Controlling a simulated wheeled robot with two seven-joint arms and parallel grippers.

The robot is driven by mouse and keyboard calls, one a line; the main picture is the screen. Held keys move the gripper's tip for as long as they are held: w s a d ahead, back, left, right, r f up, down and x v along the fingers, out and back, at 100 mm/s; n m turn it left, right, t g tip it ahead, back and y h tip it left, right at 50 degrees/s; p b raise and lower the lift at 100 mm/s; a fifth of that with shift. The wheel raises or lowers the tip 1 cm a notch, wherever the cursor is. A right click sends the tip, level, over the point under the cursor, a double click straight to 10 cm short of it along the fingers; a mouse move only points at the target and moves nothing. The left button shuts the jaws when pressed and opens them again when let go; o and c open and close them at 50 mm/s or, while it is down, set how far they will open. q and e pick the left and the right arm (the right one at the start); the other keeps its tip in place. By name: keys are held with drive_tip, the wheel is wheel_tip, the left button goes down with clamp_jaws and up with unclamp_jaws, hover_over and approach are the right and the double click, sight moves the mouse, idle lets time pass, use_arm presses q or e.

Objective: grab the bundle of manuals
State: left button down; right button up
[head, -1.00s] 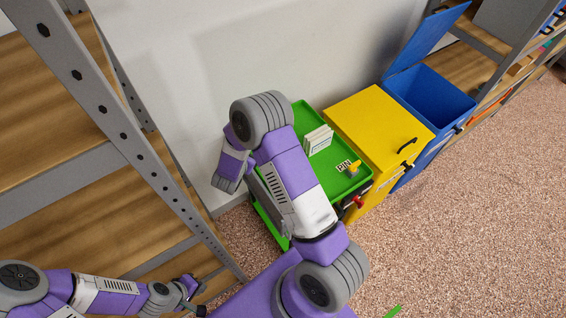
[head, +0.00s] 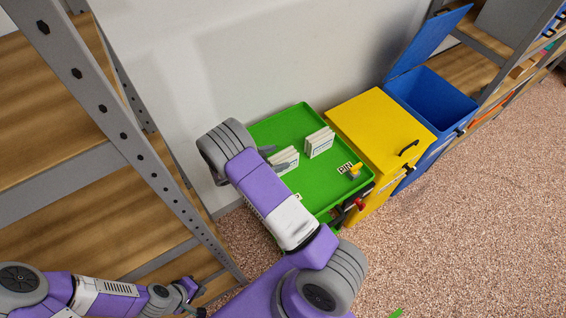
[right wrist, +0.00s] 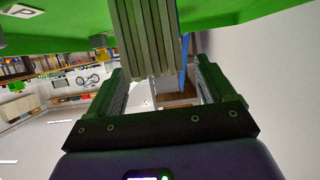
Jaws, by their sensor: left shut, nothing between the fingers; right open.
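A bundle of manuals (head: 287,158), pale and upright, stands on the left part of the green tray (head: 290,119). My right gripper (head: 272,157) is open at its left side, partly hidden by my wrist. In the right wrist view, the bundle's grey page edges (right wrist: 146,40) lie between the spread fingers of my right gripper (right wrist: 155,82), with gaps visible lower down. Contact cannot be told. A second, similar bundle (head: 319,142) stands to the right on the tray. My left gripper (head: 192,291) is shut and empty at the lower left, far from the tray.
A yellow-and-black item (head: 352,171) with a small label card lies near the tray's right corner. A yellow cabinet (head: 375,125) and an open blue bin (head: 425,95) stand to the right. A steel shelf (head: 130,140) rises at left. The wall is close behind the tray.

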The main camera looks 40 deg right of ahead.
sight(282, 156)
drive_tip(key=x, duration=0.3)
drive_tip(key=shift+s+d+f, duration=0.1)
drive_tip(key=shift+d, duration=0.05)
drive_tip(key=shift+c, duration=0.2)
drive_tip(key=c, duration=1.2)
